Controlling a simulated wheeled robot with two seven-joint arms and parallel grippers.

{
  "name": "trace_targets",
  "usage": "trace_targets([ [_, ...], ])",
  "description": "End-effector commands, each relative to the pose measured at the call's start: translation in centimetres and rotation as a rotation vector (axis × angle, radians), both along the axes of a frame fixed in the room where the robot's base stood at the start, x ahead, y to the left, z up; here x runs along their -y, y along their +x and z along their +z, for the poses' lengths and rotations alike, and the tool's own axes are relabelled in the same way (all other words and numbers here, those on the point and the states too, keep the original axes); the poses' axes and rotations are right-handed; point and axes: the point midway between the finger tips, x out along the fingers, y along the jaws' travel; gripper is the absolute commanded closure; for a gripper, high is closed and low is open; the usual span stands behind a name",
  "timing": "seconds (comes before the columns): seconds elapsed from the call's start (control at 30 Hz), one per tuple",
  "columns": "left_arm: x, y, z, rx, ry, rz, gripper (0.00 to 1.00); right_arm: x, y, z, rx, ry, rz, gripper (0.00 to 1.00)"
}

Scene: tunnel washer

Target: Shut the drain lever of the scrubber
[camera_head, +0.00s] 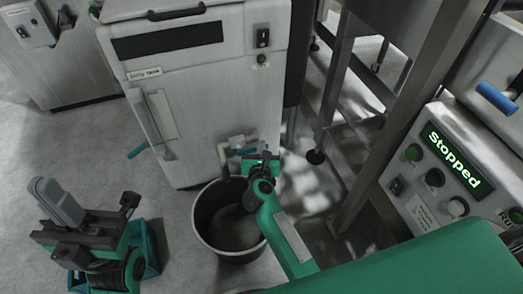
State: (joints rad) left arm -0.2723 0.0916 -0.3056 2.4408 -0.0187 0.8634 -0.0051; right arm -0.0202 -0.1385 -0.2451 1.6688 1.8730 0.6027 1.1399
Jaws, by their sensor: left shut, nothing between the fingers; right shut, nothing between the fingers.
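The scrubber (205,100) is a pale grey cabinet in the upper middle of the head view. My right gripper (264,157) is shut and empty, just right of the blue lever. I cannot tell whether it touches the lever, and it hides part of the fitting. My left gripper (57,202) is shut and empty, over the floor at the lower left, well away from the scrubber.
A dark round bucket (203,238) stands on the floor under the drain pipe. A metal frame (385,130) rises to the right of the scrubber. A control panel (440,165) reading "Stopped" is at the right, with a blue handle (497,98) above it.

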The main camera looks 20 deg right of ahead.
Motion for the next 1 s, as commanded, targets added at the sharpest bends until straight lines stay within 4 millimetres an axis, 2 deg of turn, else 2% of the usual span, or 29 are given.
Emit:
trace_targets([
  [0.37,0.0,0.1,-0.4,-0.008,0.0,0.002,1.0,0.0,0.0,-0.2,0.0,0.0,0.0,1.0],
  [1.0,0.0,0.0,-2.2,-0.002,0.001,0.0,1.0,0.0,-0.1,-2.8,-0.001,0.0,-0.001,1.0],
])
